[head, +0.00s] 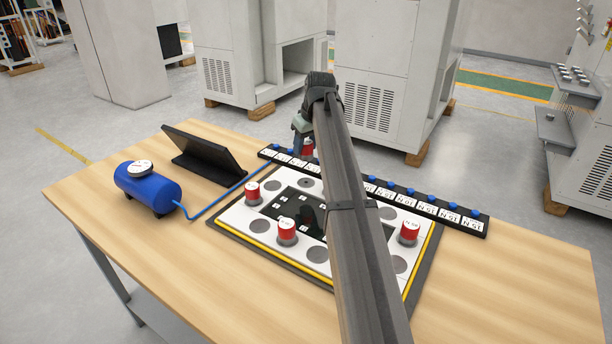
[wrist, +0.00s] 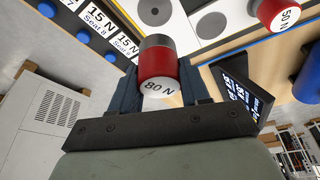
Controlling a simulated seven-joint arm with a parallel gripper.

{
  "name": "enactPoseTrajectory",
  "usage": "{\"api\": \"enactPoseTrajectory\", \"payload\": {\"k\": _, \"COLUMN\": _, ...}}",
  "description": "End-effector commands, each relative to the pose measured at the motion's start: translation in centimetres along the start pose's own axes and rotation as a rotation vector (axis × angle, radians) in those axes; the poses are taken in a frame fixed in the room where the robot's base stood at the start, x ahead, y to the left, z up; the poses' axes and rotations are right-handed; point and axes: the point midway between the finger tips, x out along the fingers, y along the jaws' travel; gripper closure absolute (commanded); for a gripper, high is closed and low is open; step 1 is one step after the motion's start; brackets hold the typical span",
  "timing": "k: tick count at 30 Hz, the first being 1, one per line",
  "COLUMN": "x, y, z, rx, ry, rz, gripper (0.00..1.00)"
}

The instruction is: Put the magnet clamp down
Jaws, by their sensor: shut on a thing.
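The magnet clamp in my gripper is a red cylinder with a dark grey end and a white face marked "80 N" (wrist: 158,72). It shows partly in the head view (head: 308,148), near the left part of the black seat strip (head: 462,220). My gripper (wrist: 160,95) is shut on it, one finger on each side. In the head view my arm hides part of the gripper and the plate. Whether the clamp touches anything below cannot be told. Other red clamps stand on the white plate (head: 232,215): one at left (head: 253,194), one at front (head: 287,233), one at right (head: 409,233).
The strip carries several blue knobs and "15 N" seat labels. The wooden table (head: 520,285) is clear at front right. Grey cabinets stand behind.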

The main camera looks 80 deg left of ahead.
Motion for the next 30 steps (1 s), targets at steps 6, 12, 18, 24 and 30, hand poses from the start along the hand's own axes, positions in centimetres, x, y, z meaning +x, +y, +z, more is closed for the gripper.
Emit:
{"api": "enactPoseTrajectory", "payload": {"k": 6, "x": 3.3, "y": -0.1, "z": 1.2, "rx": 0.001, "ry": 0.0, "rz": 0.0, "gripper": 0.97}}
{"api": "enactPoseTrajectory", "payload": {"k": 12, "x": 5.0, "y": 0.0, "z": 1.7, "rx": 0.001, "ry": 0.002, "rz": 0.001, "gripper": 0.97}}
{"api": "enactPoseTrajectory", "payload": {"k": 18, "x": 6.8, "y": -0.1, "z": 2.4, "rx": 0.002, "ry": 0.0, "rz": 0.0, "gripper": 0.97}}
{"api": "enactPoseTrajectory", "payload": {"k": 24, "x": 8.4, "y": 0.0, "z": 2.8, "rx": 0.002, "ry": 0.002, "rz": 0.001, "gripper": 0.97}}
{"api": "enactPoseTrajectory", "payload": {"k": 30, "x": 8.3, "y": 0.0, "z": 2.8, "rx": 0.002, "ry": 0.002, "rz": 0.001, "gripper": 0.97}}
